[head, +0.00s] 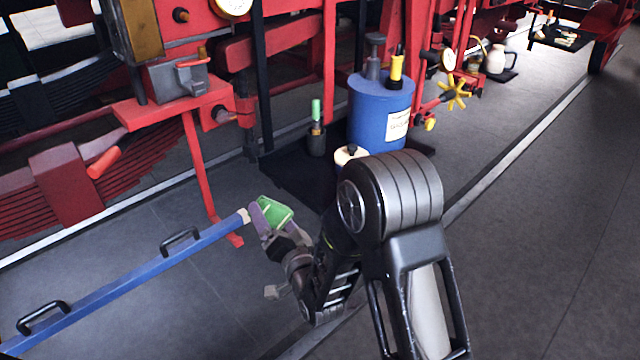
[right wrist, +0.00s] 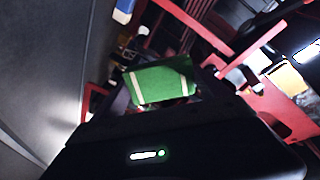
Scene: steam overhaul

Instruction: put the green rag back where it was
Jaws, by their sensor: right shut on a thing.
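The green rag (head: 275,212) is held at the tip of my right gripper (head: 268,218), in the head view just right of the end of a blue bar. The right gripper is shut on it. In the right wrist view the rag (right wrist: 162,83) is a flat green piece with pale stripes, between the fingers. How high it hangs above the floor is hard to tell. My left gripper is not in either view.
A blue drum (head: 380,110) stands on a black mat (head: 285,175), with a dark holder with a green-topped item (head: 316,135) beside it. The blue bar with black handles (head: 130,285) crosses the lower left. Red machinery (head: 180,105) lines the back. The grey floor at right (head: 560,240) is clear.

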